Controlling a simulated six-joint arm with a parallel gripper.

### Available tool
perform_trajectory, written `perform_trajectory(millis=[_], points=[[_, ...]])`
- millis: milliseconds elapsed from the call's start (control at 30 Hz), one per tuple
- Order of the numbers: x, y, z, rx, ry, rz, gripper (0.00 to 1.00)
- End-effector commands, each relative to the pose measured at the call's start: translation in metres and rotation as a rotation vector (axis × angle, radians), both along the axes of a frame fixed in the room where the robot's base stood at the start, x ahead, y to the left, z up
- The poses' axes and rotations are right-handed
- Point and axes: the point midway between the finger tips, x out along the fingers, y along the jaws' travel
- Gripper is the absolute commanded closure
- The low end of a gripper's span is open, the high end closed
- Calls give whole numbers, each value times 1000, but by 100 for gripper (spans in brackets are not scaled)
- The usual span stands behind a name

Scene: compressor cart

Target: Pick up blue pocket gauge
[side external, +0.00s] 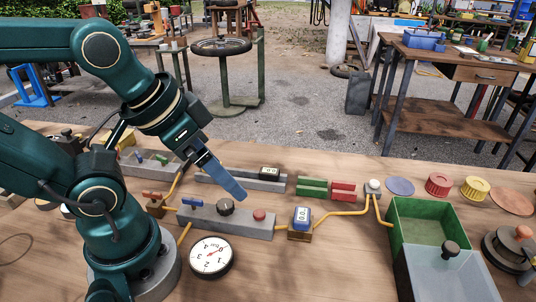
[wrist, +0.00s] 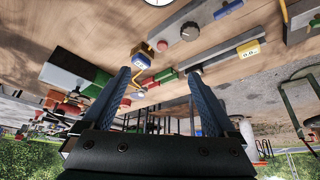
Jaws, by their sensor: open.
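The blue pocket gauge (side external: 302,216) has a pale display face and sits on a small wooden block, right of the long grey control block, in the side view. In the wrist view the blue gauge (wrist: 138,66) shows small, near the left fingertip. My gripper (side external: 237,191) is open and empty, with blue fingers, above the grey blocks and left of the gauge in the side view. Its two fingers (wrist: 160,78) stand wide apart in the wrist view, with nothing between them. The gauge is apart from my gripper.
The grey control block (side external: 240,222) carries a black knob and red button. A round dial (side external: 211,257), yellow hose (side external: 340,213) and green bin (side external: 400,215) surround the work.

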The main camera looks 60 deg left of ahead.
Motion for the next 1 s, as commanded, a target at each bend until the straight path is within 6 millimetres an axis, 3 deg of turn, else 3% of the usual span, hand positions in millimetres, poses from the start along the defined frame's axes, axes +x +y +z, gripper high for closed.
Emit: perform_trajectory(millis=[167, 333, 567, 767, 1000], points=[[0, 0, 2, 28, -1, -52, 7], [21, -2, 23, 102, 2, -199, 7], [58, -8, 30, 172, 90, -395, 7], [93, -18, 18, 207, 185, -553, 7], [126, -32, -19, 218, 313, -702, 7]])
